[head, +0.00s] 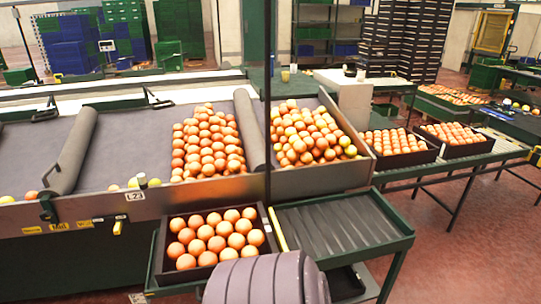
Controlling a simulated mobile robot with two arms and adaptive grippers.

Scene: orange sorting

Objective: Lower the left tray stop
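Neither of my grippers is in view. The sloped grey sorting table has two long grey padded rolls across it. The left roll (72,150) has a thin dark handle at its front end and lies on the bed beside a few loose oranges. The right roll (249,130) lies between two groups of oranges. A small yellow lever (117,228) sticks out of the table's front panel below a white label. I cannot tell which of these parts is the left tray stop.
A dark crate of oranges (216,238) stands in front of the table, beside an empty ribbed green-framed stand (340,226). Two more filled crates (395,148) (458,138) sit on a roller conveyor at right. A dark vertical post (267,100) crosses the view. Red floor is clear at right.

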